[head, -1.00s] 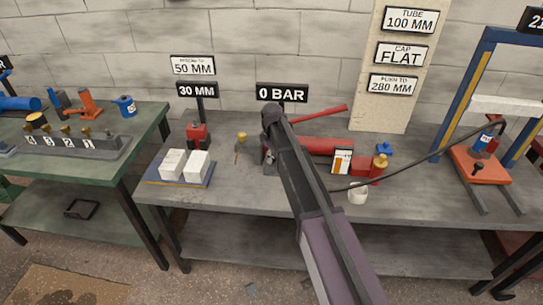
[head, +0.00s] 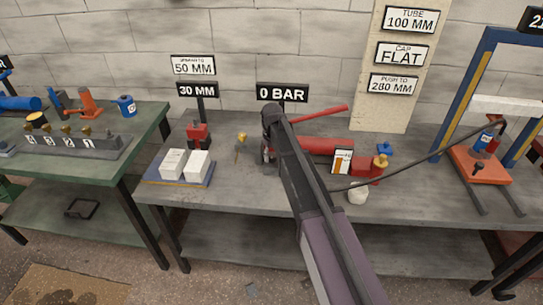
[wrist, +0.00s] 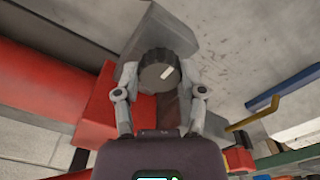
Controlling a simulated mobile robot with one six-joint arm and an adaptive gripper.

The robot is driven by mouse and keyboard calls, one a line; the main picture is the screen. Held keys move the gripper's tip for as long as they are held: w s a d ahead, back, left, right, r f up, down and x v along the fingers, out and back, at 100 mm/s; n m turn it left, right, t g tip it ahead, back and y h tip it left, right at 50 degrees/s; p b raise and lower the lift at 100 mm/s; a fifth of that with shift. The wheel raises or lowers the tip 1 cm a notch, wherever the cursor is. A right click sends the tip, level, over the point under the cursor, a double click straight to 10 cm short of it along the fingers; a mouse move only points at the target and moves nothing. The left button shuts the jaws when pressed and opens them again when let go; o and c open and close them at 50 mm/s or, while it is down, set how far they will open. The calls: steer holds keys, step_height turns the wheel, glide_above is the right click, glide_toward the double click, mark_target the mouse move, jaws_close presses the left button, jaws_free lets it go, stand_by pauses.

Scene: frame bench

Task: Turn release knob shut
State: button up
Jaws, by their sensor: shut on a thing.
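The release knob (wrist: 158,75) is a dark, round, ribbed knob with a pale mark on its face. It sits on a grey block (wrist: 190,30) at the end of the red pump (wrist: 45,85). In the wrist view my gripper (wrist: 160,82) has one finger on each side of the knob and is shut on it. In the head view the red pump body (head: 318,145) lies on the grey bench (head: 235,195), with its red lever (head: 322,114) slanting up to the right. My arm crosses in front there and hides the knob and most of the gripper.
A "0 BAR" sign (head: 282,93) stands behind the pump. A brass-topped fitting (head: 241,138) and white blocks (head: 187,163) are to the left.

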steer(key=o, duration=1.1)
steer(key=shift+o, duration=0.2)
steer(key=s+d+r+m+p, duration=0.3)
steer(key=s+d+r+p, duration=0.2)
steer(key=s+d, duration=0.6)
steer(key=s+d+r+m+p, duration=0.4)
steer(key=s+d+r+p, duration=0.2)
steer(key=s+d, duration=0.5)
steer(key=s, duration=0.3)
steer(key=shift+s+d, duration=0.25)
